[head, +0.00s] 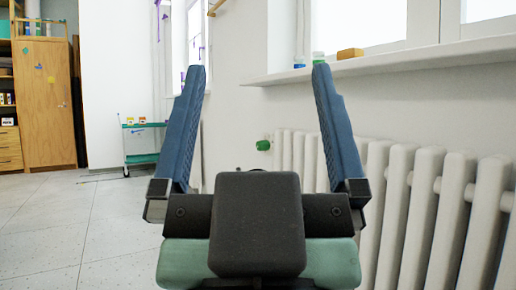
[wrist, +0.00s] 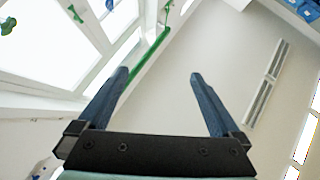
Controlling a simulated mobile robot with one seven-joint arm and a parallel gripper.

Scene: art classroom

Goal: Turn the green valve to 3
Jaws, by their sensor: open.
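The green valve (head: 263,145) is a small green knob at the left end of the white radiator, low on the wall in the head view. It shows in the gap between the fingers of my gripper (head: 258,72), well beyond them. No number on the knob can be read at this size. My gripper has two blue fingers spread wide, with nothing between them. In the wrist view my gripper (wrist: 158,76) is also open and points towards the ceiling and upper windows. The valve is not in the wrist view.
The white radiator (head: 405,200) runs along the right wall under a window sill (head: 400,58) that holds small jars and a brown block (head: 350,53). A green trolley (head: 142,145) and a wooden cabinet (head: 45,100) stand at the back left. The tiled floor (head: 50,225) at left is clear.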

